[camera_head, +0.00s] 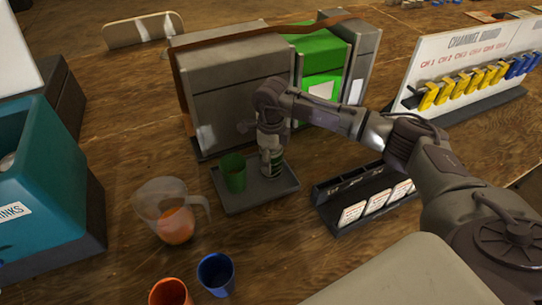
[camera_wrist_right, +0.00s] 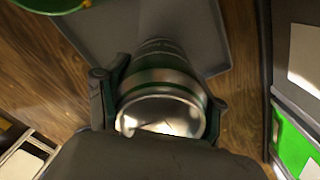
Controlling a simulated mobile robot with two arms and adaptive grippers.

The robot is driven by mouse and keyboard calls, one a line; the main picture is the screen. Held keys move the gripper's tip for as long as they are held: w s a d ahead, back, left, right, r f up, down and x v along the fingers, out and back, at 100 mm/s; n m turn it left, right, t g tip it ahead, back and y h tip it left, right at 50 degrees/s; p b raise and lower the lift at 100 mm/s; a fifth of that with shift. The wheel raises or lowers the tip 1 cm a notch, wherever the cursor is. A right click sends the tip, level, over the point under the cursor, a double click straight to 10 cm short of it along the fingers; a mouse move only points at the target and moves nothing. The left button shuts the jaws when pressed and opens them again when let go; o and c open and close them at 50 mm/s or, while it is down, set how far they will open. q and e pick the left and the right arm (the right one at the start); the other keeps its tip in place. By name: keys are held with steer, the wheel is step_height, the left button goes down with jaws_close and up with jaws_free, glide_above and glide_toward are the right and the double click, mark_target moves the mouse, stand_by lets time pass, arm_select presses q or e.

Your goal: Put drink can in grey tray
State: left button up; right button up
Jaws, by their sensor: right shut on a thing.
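The drink can (camera_head: 270,160), green and silver, is upright over the right part of the grey tray (camera_head: 243,203). My right gripper (camera_head: 271,145) is shut on it from above. In the right wrist view the can (camera_wrist_right: 162,92) sits between the two fingers (camera_wrist_right: 160,98), with the grey tray (camera_wrist_right: 205,35) beneath it. I cannot tell whether the can's base touches the tray. A green cup (camera_head: 233,174) stands in the tray's left part, beside the can. My left gripper is not in view.
Grey and green boxes (camera_head: 235,85) stand behind the tray. A jug with orange drink (camera_head: 172,210) is to its left, and an orange cup (camera_head: 169,292) and a blue cup (camera_head: 216,273) in front. A black card rack (camera_head: 340,190) is close on the right.

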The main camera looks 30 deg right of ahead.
steer(key=o, duration=1.5)
steer(key=shift+r, duration=0.45)
step_height(320, 180, up, 11)
steer(key=shift+r+b, duration=0.15)
steer(key=shift+b, duration=0.55)
